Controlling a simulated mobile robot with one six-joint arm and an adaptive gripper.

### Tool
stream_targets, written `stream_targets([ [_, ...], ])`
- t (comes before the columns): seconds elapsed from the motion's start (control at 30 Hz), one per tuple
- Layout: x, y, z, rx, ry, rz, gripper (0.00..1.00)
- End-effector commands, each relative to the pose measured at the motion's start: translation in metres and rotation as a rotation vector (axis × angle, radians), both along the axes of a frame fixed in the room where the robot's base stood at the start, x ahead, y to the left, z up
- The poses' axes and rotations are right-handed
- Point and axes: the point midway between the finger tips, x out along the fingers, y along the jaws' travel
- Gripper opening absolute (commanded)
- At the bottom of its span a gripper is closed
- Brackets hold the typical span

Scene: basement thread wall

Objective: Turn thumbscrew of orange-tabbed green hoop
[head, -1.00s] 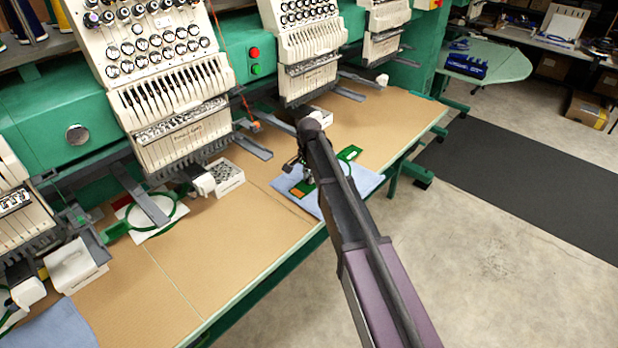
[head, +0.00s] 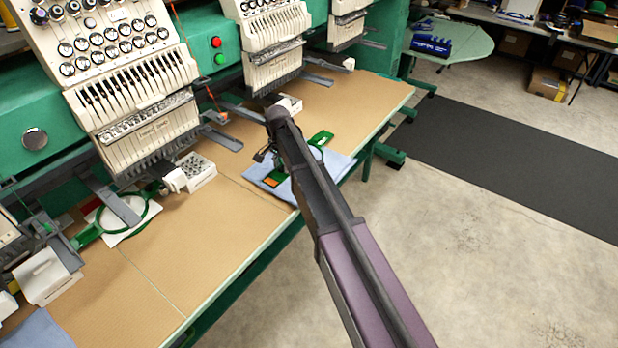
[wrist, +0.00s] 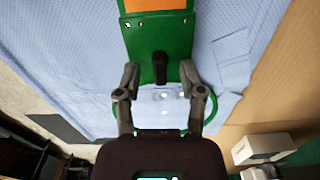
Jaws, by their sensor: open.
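The green hoop lies on a folded light blue cloth (head: 258,183) on the tan table. Its orange tab (head: 273,181) shows left of my arm, and part of the hoop is hidden behind the arm. In the wrist view, the green hoop (wrist: 147,40) has an orange patch (wrist: 155,4) at the top edge and a round ring lower down. A dark thumbscrew (wrist: 160,66) stands up from its green bracket. My gripper (wrist: 159,74) is open, with one finger on each side of the thumbscrew and visible gaps on both sides. Whether the fingertips are level with it I cannot tell.
Embroidery heads (head: 125,80) line the back of the tan table (head: 200,235). Another green hoop (head: 122,218) sits at the left by a white box (head: 196,170). A white block (wrist: 262,148) shows lower right in the wrist view. Open floor lies right of the table.

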Motion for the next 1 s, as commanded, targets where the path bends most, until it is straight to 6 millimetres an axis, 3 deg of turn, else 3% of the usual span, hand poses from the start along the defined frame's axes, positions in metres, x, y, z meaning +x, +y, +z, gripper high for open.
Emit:
stream_targets([
  [0.37,0.0001,0.0001,0.0,0.0,0.0,0.069,0.51],
  [1.0,0.0,0.0002,0.0,-0.002,-0.001,0.475,0.51],
])
